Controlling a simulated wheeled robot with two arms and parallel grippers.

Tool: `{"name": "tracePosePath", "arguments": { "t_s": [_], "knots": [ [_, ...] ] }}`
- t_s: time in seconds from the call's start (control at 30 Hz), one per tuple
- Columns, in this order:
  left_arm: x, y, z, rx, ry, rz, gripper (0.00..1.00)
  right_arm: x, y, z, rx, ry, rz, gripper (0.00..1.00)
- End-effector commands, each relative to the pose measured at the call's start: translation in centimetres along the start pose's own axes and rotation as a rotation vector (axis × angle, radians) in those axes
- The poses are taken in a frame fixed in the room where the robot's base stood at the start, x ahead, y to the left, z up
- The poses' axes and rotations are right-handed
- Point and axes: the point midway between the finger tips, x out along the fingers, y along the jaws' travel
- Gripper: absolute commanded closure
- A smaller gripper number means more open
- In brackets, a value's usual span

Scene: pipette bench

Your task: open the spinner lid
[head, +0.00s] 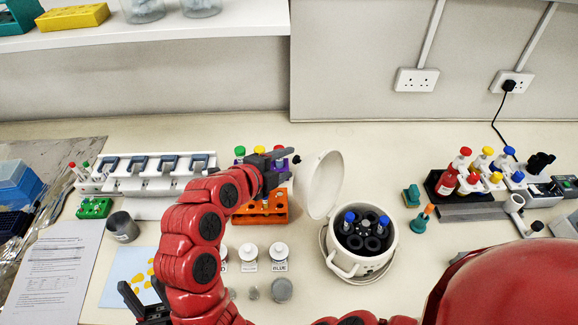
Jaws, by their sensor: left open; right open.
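The white spinner (365,268) stands right of centre on the bench. Its lid (324,186) is raised, standing steeply tilted at the back left of the bowl. Inside, the dark rotor (354,242) shows, with blue-capped tubes in it. My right gripper (292,157) is open and empty, just left of the lid's upper part; a small gap shows between them. My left gripper (141,290) is open at the lower left, over the edge of the light-blue mat, far from the spinner. Its lower part is hidden by my red arm.
An orange rack (262,210) stands under my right gripper. White-capped jars (279,253) stand left of the spinner. A teal block (412,195) and a rack of colour-capped bottles (440,188) stand to the right. A grey cup (123,227) is at left.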

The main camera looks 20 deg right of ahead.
Motion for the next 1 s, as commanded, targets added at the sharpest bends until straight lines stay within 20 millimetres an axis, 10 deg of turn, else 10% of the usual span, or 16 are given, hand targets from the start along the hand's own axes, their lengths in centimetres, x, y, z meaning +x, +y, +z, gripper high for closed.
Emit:
{"name": "tracePosePath", "arguments": {
  "t_s": [0.5, 0.8, 1.0],
  "knots": [
    [-0.8, 0.0, 0.1, 0.000, 0.000, 0.000, 0.50, 2.0, 0.0, 0.0, 0.001, 0.000, 0.002, 0.43],
    [-0.8, 0.0, 0.1, 0.000, 0.000, 0.000, 0.50, 2.0, 0.0, 0.0, 0.001, 0.000, 0.002, 0.97],
    [-0.8, 0.0, 0.1, 0.000, 0.000, 0.000, 0.50, 2.0, 0.0, 0.0, 0.001, 0.000, 0.002, 1.00]
  ]
}}
